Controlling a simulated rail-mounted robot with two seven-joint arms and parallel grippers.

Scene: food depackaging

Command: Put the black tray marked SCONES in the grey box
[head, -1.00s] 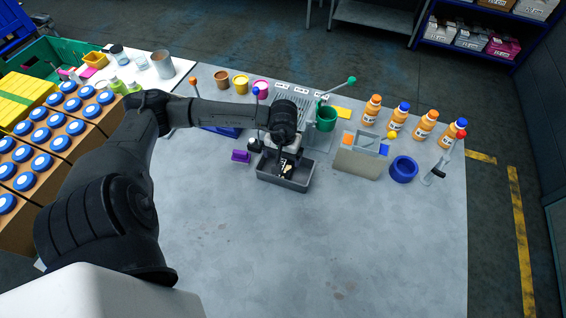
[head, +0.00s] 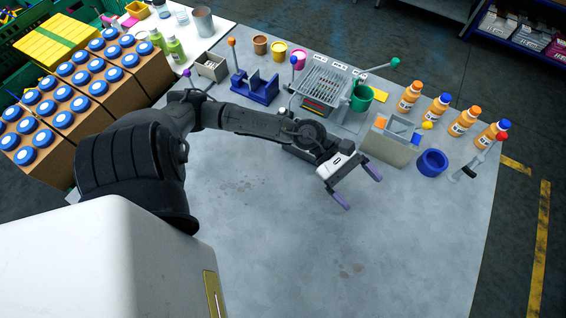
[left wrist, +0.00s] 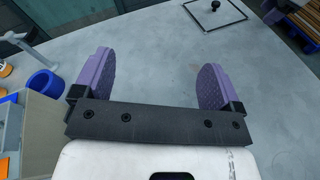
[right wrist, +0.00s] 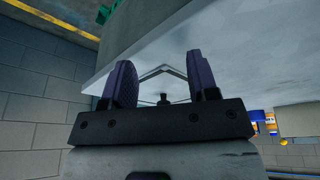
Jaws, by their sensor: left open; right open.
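The black tray marked SCONES cannot be made out in any view now.
A slatted rack (head: 330,86), a green cup (head: 361,97) and a blue holder (head: 255,90) stand behind my arm.

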